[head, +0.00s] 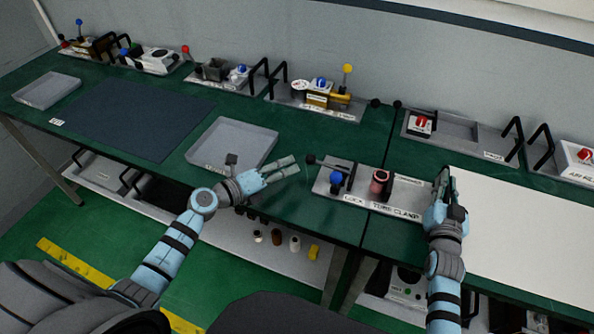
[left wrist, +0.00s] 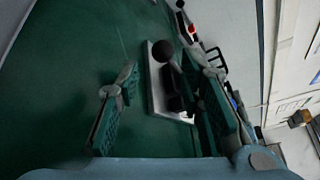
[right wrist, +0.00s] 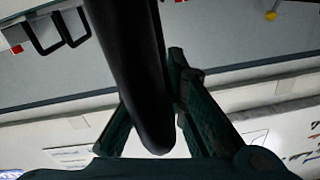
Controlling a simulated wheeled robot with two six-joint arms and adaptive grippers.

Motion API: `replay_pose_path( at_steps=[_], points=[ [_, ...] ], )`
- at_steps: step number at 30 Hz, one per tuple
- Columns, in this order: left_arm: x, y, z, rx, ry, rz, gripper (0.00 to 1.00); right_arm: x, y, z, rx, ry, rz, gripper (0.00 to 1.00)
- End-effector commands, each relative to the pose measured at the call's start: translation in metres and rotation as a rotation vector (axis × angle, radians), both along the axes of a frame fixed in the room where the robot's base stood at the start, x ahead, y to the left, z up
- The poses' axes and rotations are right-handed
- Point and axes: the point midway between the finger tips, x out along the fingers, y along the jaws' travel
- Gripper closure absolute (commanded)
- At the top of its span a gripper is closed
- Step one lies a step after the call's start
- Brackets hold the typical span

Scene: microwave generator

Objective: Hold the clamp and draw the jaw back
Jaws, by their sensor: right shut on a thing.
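The tube clamp (head: 352,200) is a pale tray at the table's front edge. It carries a blue knob (head: 336,178), a reddish cylinder (head: 379,184) and "LOCK" and "TUBE CLAMP" labels. A black ball knob (head: 311,159) is at its left end and also shows in the left wrist view (left wrist: 163,51). My left gripper (head: 291,164) is open and empty, just left of that knob, apart from it. My right gripper (head: 443,180) is at the clamp's right end, shut on a dark rounded bar (right wrist: 135,70), seemingly a handle; its far end is out of view.
An empty grey tray (head: 258,137) lies behind my left gripper, and a dark mat (head: 135,115) lies further left. A white board (head: 530,235) covers the table right of my right gripper. Trays with black handles (head: 450,130) line the back.

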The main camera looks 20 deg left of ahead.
Motion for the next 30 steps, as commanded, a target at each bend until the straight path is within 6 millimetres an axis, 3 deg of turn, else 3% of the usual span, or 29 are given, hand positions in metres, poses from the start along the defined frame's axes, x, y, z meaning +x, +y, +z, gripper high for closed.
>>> replay_pose_path(
  at_steps=[1,6,13,14,18,30],
  points=[
    [-0.011,0.006,0.001,0.005,0.001,-0.002,0.66,-0.002,0.000,-0.009,-0.002,0.020,0.001,1.00],
    [-0.031,0.017,0.007,0.000,0.000,0.000,0.66,-0.002,0.000,-0.009,-0.002,0.020,0.001,1.00],
    [-0.033,0.018,0.008,-0.001,-0.001,0.001,0.66,-0.002,0.000,-0.009,-0.002,0.020,0.001,1.00],
    [-0.033,0.018,0.008,-0.001,-0.001,0.001,0.66,-0.002,0.000,-0.009,-0.002,0.020,0.001,0.87],
    [-0.033,0.018,0.008,-0.001,-0.001,0.001,0.66,-0.002,0.000,-0.008,-0.001,0.020,0.001,0.65],
    [-0.033,0.018,0.008,-0.001,0.000,0.001,0.66,-0.001,0.001,-0.006,-0.001,0.015,0.002,0.65]
  ],
)
